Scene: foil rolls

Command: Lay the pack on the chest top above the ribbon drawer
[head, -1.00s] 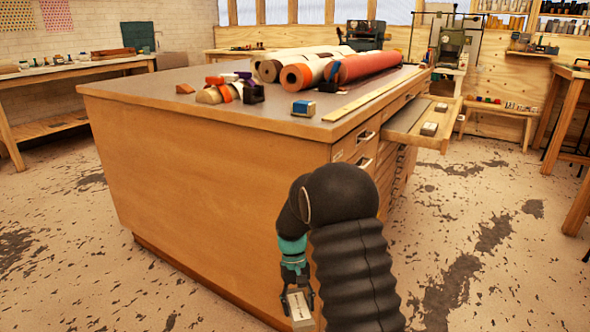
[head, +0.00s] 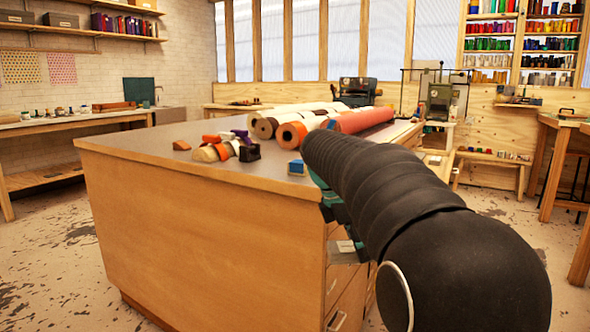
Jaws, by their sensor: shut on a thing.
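The chest (head: 200,215) is a large wooden cabinet with a grey top (head: 150,135) and drawers on its right side. My gripper (head: 345,234) is partly hidden behind my dark arm, beside the chest's near right corner and below its top edge. It is shut on a small grey pack (head: 346,256) with a pale label, held off the chest top. The fingertips are hard to make out. Drawer fronts (head: 346,305) show below the pack. My arm covers most of the right side, so which drawer is the ribbon one cannot be told.
On the chest top lie long foil rolls (head: 352,121), several small coloured rolls (head: 222,148) and a small blue box (head: 297,167) near the right edge. The top's front left is bare. A side bench (head: 75,125) stands left, and shelves (head: 525,45) hang at the back right.

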